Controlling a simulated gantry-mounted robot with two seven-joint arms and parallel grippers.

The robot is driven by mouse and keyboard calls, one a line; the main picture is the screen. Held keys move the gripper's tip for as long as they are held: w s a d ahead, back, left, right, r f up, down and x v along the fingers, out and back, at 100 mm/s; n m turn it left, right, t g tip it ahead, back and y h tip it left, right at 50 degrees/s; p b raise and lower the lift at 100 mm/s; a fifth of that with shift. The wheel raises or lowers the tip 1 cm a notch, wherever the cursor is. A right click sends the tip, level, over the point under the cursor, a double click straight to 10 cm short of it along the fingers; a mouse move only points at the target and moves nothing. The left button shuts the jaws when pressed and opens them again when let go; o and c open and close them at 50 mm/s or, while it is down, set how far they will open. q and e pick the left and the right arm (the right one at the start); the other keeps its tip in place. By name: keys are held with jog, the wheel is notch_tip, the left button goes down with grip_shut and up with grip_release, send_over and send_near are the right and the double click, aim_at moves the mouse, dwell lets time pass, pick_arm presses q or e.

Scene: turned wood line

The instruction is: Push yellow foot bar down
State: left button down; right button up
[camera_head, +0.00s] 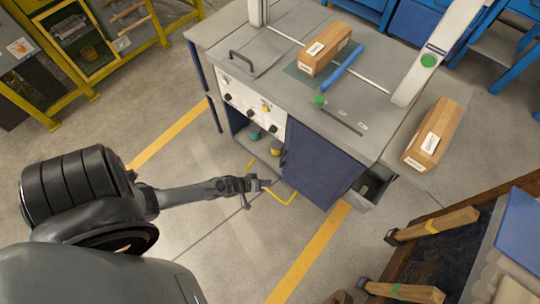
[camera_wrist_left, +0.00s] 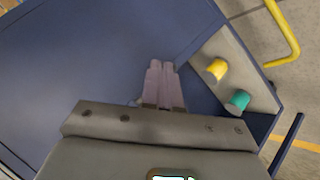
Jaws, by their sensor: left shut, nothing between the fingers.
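The yellow foot bar (camera_head: 284,201) is a thin bent bar low at the front of the grey-topped machine cabinet, just above the floor. My left gripper (camera_head: 266,184) is over the bar in the head view and hides its middle part. In the left wrist view, the bar (camera_wrist_left: 291,42) is at the upper right, apart from the fingers. The left gripper (camera_wrist_left: 163,72) is shut and empty there, its pinkish fingers together in front of a blue panel (camera_wrist_left: 100,60). I cannot tell contact with the panel. My right gripper is not in view.
The cabinet's open compartment holds a yellow (camera_head: 277,150) and a teal (camera_head: 254,134) cylinder. Its blue door (camera_head: 318,165) is beside the bar. A wooden-framed bin (camera_head: 440,222) stands at lower right. The floor left of the cabinet is clear.

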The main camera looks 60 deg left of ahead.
pick_arm(q)
jog(key=w+a+f+b, duration=0.2)
jog(key=a+f+b, duration=0.2)
jog(key=f+b, duration=0.5)
jog(key=w+a+f+y+b, duration=0.1)
jog(key=w+a+f+b, duration=0.2)
jog(key=f+b, duration=0.5)
jog(key=w+a+f+b, duration=0.2)
jog(key=a+f+b, duration=0.2)
jog(key=f+b, duration=0.5)
jog(key=shift+w+a+f+t+b, duration=0.2)
jog(key=shift+a+f+t+b, duration=0.1)
jog(key=shift+b, duration=0.05)
notch_tip(320, 180, down, 9)
jog(key=w+b, duration=0.1)
jog(key=b, duration=0.5)
jog(key=shift+a+r+b, duration=0.15)
jog(key=shift+r+b, duration=0.05)
jog(key=shift+b, duration=0.1)
